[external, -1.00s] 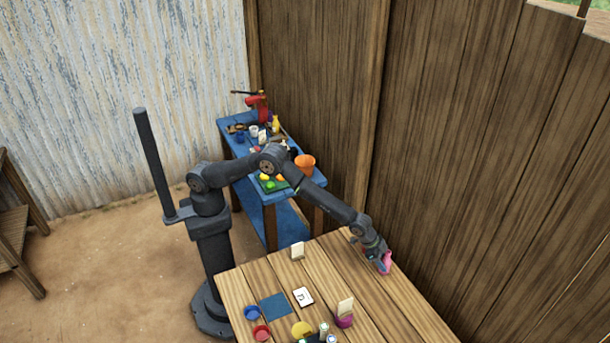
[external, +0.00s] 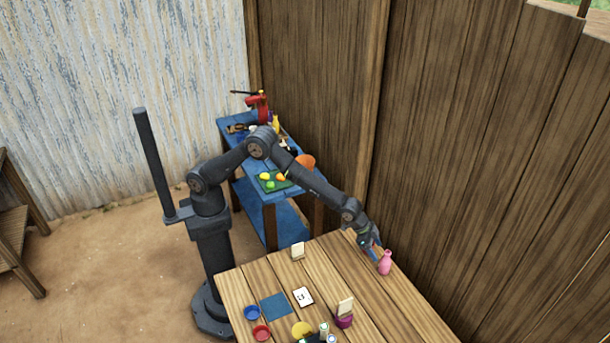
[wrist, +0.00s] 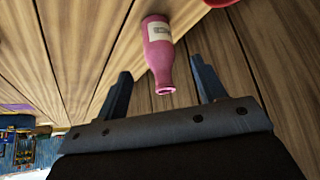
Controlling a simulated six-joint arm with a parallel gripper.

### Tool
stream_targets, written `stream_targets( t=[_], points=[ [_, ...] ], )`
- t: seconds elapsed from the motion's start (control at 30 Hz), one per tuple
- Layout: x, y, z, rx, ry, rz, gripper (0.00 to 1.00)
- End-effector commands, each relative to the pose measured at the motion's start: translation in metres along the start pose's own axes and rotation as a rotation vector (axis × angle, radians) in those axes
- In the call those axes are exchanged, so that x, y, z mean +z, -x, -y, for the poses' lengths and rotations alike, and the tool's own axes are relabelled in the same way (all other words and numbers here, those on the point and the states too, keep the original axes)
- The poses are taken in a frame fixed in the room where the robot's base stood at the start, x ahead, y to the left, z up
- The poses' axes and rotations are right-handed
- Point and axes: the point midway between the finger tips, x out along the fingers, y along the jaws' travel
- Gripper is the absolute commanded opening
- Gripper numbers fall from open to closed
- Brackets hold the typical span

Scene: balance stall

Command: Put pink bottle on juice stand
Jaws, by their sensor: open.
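The pink bottle (external: 385,262) stands upright on the wooden table near its far right edge, by the plank wall. In the wrist view the bottle (wrist: 158,48) shows a pale label, with its neck pointing toward my gripper. My gripper (external: 373,243) is open, just behind and above the bottle at its upper left. In the wrist view its fingers (wrist: 162,72) are spread, with the bottle's neck in view between them and nothing gripped. I cannot tell which item is the juice stand.
A blue table (external: 285,229) stands behind.

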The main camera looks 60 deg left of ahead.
Motion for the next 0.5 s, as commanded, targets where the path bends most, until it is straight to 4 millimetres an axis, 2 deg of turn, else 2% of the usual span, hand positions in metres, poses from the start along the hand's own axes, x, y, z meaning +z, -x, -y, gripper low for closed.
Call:
stream_targets(
  t=[0.03, 0.3, 0.5],
  points=[
    [-0.001, 0.012, 0.0, 0.0, 0.0, -0.002, 0.64],
    [-0.001, 0.062, 0.0, 0.0, 0.0, -0.002, 0.64],
    [0.0, 0.088, 0.0, 0.0, 0.0, -0.001, 0.64]
  ],
)
